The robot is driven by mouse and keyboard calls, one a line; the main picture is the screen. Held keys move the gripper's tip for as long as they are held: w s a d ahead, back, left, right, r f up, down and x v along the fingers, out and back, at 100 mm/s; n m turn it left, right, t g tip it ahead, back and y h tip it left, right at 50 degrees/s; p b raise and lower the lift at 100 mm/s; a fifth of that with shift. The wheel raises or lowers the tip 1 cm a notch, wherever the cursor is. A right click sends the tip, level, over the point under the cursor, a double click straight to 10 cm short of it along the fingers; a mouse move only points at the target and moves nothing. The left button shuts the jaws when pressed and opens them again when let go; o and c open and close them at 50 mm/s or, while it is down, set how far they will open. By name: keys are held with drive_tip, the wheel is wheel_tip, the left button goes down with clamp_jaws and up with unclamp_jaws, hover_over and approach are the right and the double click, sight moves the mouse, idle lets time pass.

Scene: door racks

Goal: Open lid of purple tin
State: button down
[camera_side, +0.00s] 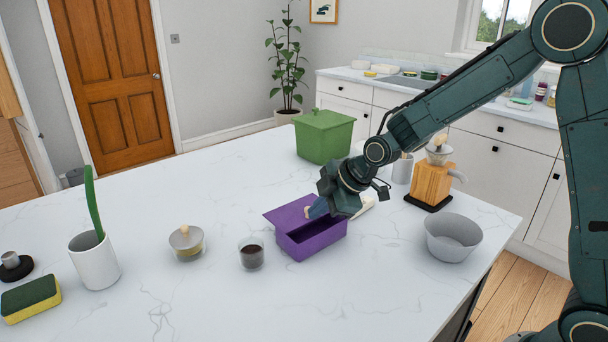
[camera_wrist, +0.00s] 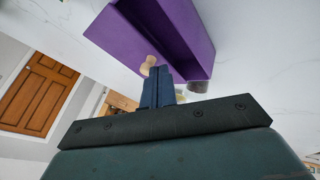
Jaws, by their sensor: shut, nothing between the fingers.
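The purple tin (camera_side: 318,246) sits on the white countertop, with its dark inside showing from above. A purple panel that looks like its lid (camera_side: 284,214) is raised along the far left side of the tin. My gripper (camera_side: 316,209) is shut and empty, its blue fingers low over the tin's back edge, close to a small tan knob (camera_side: 307,211). In the wrist view the tin (camera_wrist: 190,28) lies just beyond my shut fingertips (camera_wrist: 158,76), with the tan knob (camera_wrist: 148,66) beside them. I cannot tell whether the fingers touch the knob or panel.
A glass of dark liquid (camera_side: 251,255) stands close left of the tin, and a lidded jar (camera_side: 187,243) farther left. A green box (camera_side: 323,138) is behind, a grey bowl (camera_side: 453,239) to the right, and a wooden coffee stand (camera_side: 431,184) behind the bowl. The front counter is clear.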

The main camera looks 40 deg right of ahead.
sight(297, 214)
drive_tip(key=shift+w+d, duration=0.1)
drive_tip(key=shift+w, duration=1.55)
drive_tip(key=shift+s, duration=0.15)
drive_tip(key=shift+s+a, duration=0.3)
drive_tip(key=shift+s, duration=0.4)
drive_tip(key=s, duration=0.2)
drive_tip(key=shift+s+a+r, duration=0.25)
drive_tip(key=shift+s, duration=0.05)
drive_tip(key=v, duration=0.9)
drive_tip(key=shift+s+d+r, duration=0.1)
drive_tip(key=shift+r, duration=0.05)
